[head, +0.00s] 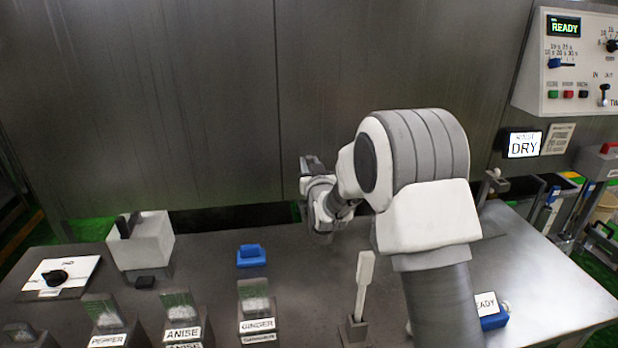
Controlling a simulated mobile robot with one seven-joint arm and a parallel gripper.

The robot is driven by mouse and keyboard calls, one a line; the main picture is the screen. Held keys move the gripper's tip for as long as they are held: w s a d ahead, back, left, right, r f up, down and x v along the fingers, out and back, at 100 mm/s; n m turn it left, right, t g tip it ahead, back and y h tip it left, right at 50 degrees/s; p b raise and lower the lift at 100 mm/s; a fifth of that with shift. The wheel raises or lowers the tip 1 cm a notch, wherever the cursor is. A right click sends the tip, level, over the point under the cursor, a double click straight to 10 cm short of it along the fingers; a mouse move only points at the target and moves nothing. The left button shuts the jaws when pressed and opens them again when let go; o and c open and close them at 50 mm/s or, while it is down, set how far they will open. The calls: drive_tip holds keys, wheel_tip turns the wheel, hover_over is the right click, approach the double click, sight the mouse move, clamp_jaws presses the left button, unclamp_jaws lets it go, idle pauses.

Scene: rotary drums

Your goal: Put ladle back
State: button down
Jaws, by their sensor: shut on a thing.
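My gripper (322,228) is in the middle of the head view, low over the back part of the steel table (210,290) and near the dark gap at its back edge. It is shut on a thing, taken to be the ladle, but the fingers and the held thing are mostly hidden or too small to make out. No ladle shows clearly anywhere. A pale flat-handled tool (364,282) stands upright in a small grey holder (354,330) at the front, apart from my gripper.
Bins labelled PEPPER (107,340), ANISE (184,334) and GINGER (257,325) line the front. A blue block (251,256), a white box (142,242) and a knob panel (60,276) stand behind them. A steel wall (160,110) rises behind.

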drive_tip(key=f, duration=0.4)
drive_tip(key=shift+a+p, duration=0.2)
drive_tip(key=shift+p, duration=0.15)
drive_tip(key=shift+f+b, duration=0.25)
drive_tip(key=shift+b, duration=0.05)
drive_tip(key=c, duration=0.7)
unclamp_jaws()
drive_tip(key=shift+r, duration=0.1)
drive_tip(key=shift+r+p, duration=0.15)
drive_tip(key=shift+p, duration=0.2)
drive_tip(key=s, duration=0.4)
drive_tip(key=s+d+b, duration=0.1)
drive_tip(key=s, duration=0.3)
drive_tip(key=s+d+b, duration=0.1)
drive_tip(key=s, duration=0.2)
drive_tip(key=shift+s+d, duration=0.2)
drive_tip(key=shift+s, duration=0.2)
